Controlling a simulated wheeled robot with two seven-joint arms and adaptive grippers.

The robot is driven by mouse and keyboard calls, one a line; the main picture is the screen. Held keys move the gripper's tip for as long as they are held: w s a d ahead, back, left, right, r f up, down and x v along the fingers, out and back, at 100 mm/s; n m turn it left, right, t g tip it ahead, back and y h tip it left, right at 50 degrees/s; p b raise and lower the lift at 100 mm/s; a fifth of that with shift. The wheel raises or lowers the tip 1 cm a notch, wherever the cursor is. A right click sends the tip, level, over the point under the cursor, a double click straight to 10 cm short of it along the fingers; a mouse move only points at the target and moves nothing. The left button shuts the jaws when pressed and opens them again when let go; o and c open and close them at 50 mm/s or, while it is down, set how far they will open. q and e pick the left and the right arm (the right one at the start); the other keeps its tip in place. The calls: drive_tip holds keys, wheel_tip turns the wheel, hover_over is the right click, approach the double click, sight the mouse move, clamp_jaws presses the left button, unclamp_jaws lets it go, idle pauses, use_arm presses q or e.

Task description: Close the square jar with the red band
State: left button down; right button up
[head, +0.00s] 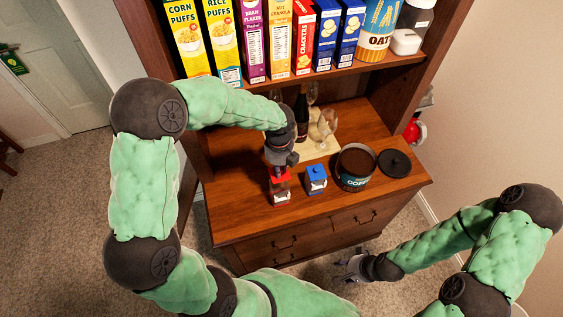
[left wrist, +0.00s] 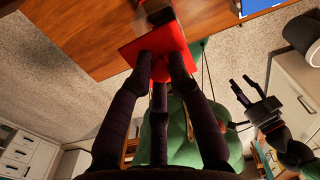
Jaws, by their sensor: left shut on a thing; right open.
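The square jar with the red band (head: 281,193) stands on the hutch counter near its front edge. Its red square lid (head: 279,175) is right above it, under my left gripper (head: 279,168). In the left wrist view my left gripper (left wrist: 160,62) is shut on the knob of the red lid (left wrist: 133,48), and part of the jar (left wrist: 157,11) shows beyond it. I cannot tell whether the lid is seated on the jar or just above it. My right gripper (head: 348,268) is open and empty, low in front of the drawers; the left wrist view also shows it (left wrist: 243,90).
A similar jar with a blue lid (head: 316,176) stands just right of it. Further right are an open coffee canister (head: 356,183) and a round black lid (head: 394,163). A bottle (head: 301,118) and glasses stand behind. Cereal boxes (head: 253,40) fill the shelf above.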

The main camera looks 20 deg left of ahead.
use_arm(q)
drive_tip(key=shift+s+m, duration=0.15)
drive_tip(key=shift+m, duration=0.15)
drive_tip(key=shift+f, duration=0.15)
wheel_tip(320, 180, down, 4)
drive_tip(key=b, duration=0.4)
drive_tip(key=shift+r, duration=0.25)
drive_tip(key=shift+f+b, duration=0.3)
drive_tip(key=shift+f, duration=0.5)
drive_tip(key=shift+p, duration=0.6)
drive_tip(key=shift+f, duration=0.4)
idle(0.9)
drive_tip(key=shift+p, duration=0.45)
idle(1.1)
